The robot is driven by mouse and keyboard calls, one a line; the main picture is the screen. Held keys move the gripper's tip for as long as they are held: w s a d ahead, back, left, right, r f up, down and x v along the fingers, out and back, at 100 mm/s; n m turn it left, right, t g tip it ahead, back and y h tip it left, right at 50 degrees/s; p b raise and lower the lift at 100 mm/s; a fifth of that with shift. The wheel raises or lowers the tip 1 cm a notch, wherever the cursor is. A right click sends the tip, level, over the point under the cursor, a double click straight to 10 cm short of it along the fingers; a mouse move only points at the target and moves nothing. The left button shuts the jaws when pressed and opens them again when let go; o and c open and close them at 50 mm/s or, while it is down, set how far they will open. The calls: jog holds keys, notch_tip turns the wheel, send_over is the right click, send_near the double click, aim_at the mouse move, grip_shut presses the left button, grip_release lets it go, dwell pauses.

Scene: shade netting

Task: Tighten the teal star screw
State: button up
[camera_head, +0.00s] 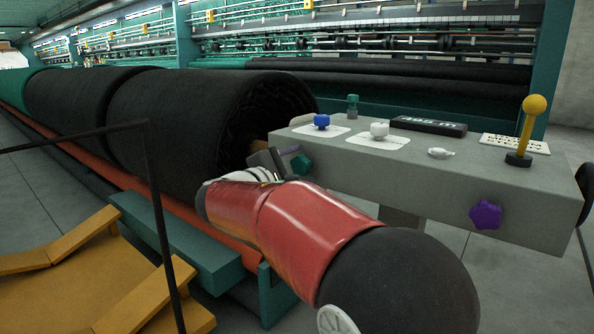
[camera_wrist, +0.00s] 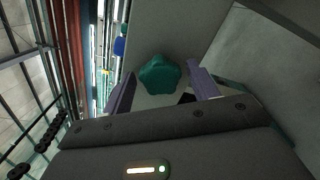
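The teal star screw (camera_head: 301,164) is a star-shaped knob on the front face of the grey console (camera_head: 400,178), toward its left end. My gripper (camera_head: 277,160) is just left of it in the head view, partly hidden by my red arm. In the wrist view the teal star screw (camera_wrist: 160,74) shows between the two purple fingers of my gripper (camera_wrist: 161,70). The fingers are apart with visible gaps on both sides of the screw. Whether the tips reach around it in depth is hard to tell.
A purple star knob (camera_head: 485,214) sits further right on the same face. On top are a blue knob (camera_head: 321,121), a white knob (camera_head: 379,130), a teal knob (camera_head: 352,105) and a yellow-ball lever (camera_head: 528,125). A black netting roll (camera_head: 200,115) lies close left.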

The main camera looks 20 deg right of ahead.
aim_at(298, 167)
jog(key=shift+b+v, duration=0.45)
jog(key=shift+v, duration=2)
jog(key=o, duration=0.6)
